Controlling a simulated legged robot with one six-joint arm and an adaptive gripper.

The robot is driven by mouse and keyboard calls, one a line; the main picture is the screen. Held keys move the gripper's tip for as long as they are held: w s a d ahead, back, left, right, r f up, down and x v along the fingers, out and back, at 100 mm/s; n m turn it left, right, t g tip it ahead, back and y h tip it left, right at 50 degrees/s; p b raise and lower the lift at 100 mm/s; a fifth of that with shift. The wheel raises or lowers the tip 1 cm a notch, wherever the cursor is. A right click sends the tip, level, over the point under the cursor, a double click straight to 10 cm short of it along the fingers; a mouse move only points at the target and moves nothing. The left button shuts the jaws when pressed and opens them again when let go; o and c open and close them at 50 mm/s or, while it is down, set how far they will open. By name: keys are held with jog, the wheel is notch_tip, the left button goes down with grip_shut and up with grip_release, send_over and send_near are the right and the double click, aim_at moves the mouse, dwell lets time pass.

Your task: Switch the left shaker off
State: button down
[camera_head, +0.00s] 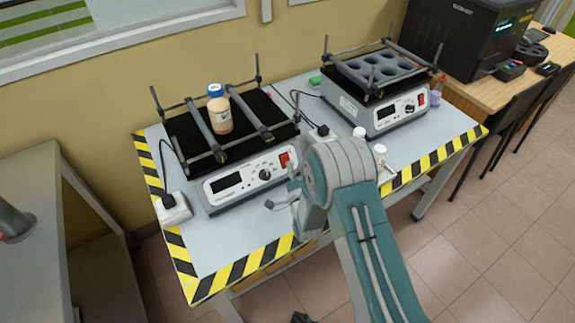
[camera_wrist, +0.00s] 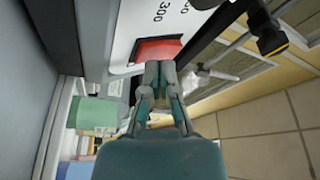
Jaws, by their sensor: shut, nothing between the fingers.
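The left shaker (camera_head: 237,184) stands on the table with its control panel facing me. A bottle with a blue cap (camera_head: 218,110) stands between the bars on its black top. The panel has a dark display, a knob and a red switch (camera_head: 285,160) at its right end. My gripper (camera_head: 283,203) is in front of the panel, near its right end. In the wrist view my gripper (camera_wrist: 159,68) is shut and empty, its fingertips right at the red switch (camera_wrist: 157,50). I cannot tell whether they touch. The fingertips hide part of the switch's lower edge. The switch's position is unclear.
The right shaker (camera_head: 380,117) stands farther back on the table. White containers (camera_head: 379,153) stand between the shakers, close to my arm. A power socket block (camera_head: 173,209) with a cable lies at the left. The table edge has yellow-black tape (camera_head: 238,273).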

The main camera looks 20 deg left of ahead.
jog(key=shift+s+d+r, duration=0.3)
jog(key=shift+d+r, duration=0.05)
jog(key=shift+d, duration=0.05)
jog(key=shift+d, duration=0.1)
jog(key=shift+s+d+r, duration=1.35)
jog(key=shift+d+r, duration=0.1)
jog(key=shift+d, duration=0.05)
